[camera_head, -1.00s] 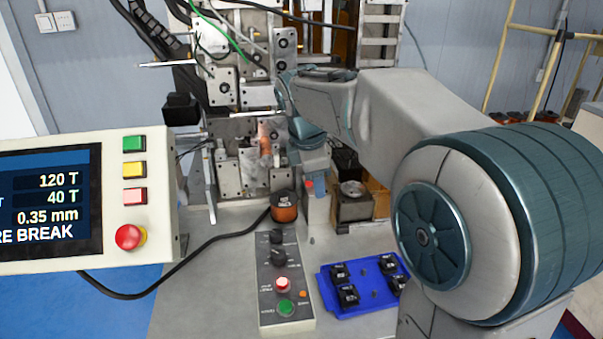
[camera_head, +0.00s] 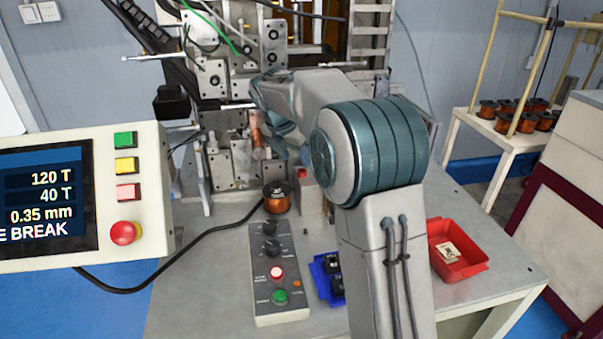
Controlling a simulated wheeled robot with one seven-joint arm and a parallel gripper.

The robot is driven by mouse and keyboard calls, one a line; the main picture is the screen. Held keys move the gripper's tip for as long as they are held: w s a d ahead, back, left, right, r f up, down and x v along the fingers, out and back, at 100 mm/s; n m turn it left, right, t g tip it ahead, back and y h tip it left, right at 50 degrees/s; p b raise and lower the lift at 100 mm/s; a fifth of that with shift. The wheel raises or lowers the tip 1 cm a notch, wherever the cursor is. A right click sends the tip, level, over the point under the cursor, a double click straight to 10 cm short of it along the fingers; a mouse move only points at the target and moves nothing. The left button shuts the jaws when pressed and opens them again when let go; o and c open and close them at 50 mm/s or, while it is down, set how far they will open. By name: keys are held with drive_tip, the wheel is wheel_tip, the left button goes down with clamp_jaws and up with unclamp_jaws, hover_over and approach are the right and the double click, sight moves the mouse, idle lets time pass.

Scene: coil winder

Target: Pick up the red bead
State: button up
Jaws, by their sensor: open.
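A small red spot (camera_head: 302,172), which looks like the red bead, shows at the top of a pale block (camera_head: 309,198) just right of the copper spool. It is too small to tell its exact shape or how it is seated. My gripper (camera_head: 297,152) is at the end of my arm, in front of the winder and just above the red spot. It is open. My arm hides most of it, and I cannot tell whether it touches the red spot.
The copper spool (camera_head: 277,197) stands beside the block. The control box (camera_head: 277,275) lies in front. My arm partly covers a blue tray (camera_head: 321,284) of black parts. A red bin (camera_head: 474,268) sits on the right. The screen panel (camera_head: 80,200) stands left.

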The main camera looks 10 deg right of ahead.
sight(301, 171)
drive_tip(key=shift+w+p+x, duration=0.15)
drive_tip(key=shift+p+x, duration=0.15)
drive_tip(key=shift+x, duration=1.25)
drive_tip(key=shift+w+p+x, duration=0.1)
drive_tip(key=shift+p+x, duration=0.15)
drive_tip(key=shift+x, duration=1.3)
drive_tip(key=shift+d+r, duration=0.1)
drive_tip(key=shift+d, duration=0.05)
drive_tip(key=shift+c, duration=0.2)
drive_tip(key=c, duration=1)
